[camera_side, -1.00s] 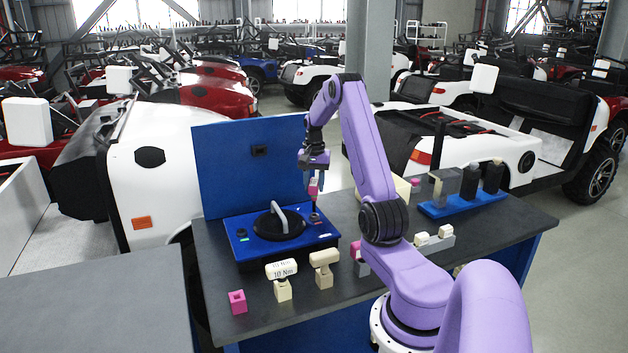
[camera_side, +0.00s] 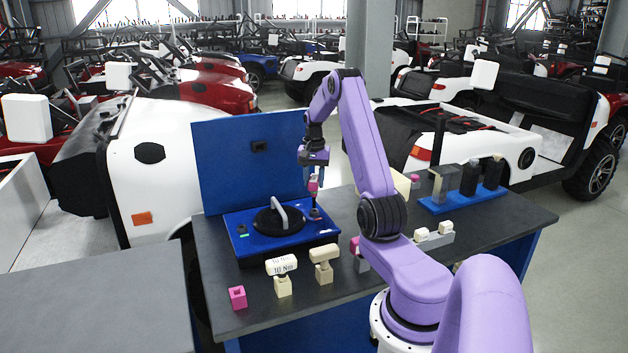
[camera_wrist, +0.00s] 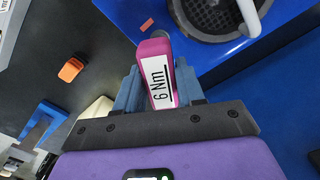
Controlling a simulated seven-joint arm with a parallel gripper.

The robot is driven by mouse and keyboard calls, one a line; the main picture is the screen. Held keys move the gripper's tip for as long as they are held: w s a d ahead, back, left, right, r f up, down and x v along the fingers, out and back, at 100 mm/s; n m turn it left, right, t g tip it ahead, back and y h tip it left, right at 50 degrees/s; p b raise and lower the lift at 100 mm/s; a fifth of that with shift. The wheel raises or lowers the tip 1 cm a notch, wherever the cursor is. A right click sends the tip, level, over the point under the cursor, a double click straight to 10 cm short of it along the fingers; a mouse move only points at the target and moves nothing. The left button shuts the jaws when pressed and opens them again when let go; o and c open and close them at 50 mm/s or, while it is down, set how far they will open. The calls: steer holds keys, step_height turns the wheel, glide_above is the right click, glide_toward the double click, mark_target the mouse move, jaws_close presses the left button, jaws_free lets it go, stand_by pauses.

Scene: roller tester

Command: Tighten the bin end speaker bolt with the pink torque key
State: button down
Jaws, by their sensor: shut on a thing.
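My gripper (camera_side: 314,177) is shut on the pink torque key, gripping its head. In the wrist view the key (camera_wrist: 155,60) carries a white "6 Nm" label and sits between the grey-blue fingers (camera_wrist: 157,92). In the side view the key (camera_side: 313,187) hangs roughly upright over the right end of the blue speaker panel (camera_side: 285,240). Its dark lower end is at or just above that panel end; contact cannot be told. The bolt beneath is hidden. The round black speaker (camera_side: 270,225) with a grey handle lies left of the key. A small red mark (camera_wrist: 147,24) shows beside the key.
Two cream keys, one marked "10 Nm" (camera_side: 281,267) and another (camera_side: 323,262), stand in front of the panel. A pink square socket (camera_side: 237,297) is at the front left. A blue tray (camera_side: 440,207) with dark blocks is at the right. A blue board (camera_side: 240,160) stands behind.

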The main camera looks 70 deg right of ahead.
steer(key=shift+f, duration=1.2)
stand_by(0.5)
steer(key=m, duration=0.5)
stand_by(0.4)
steer(key=shift+m, duration=0.6)
steer(key=m, duration=0.3)
steer(key=shift+m, duration=0.4)
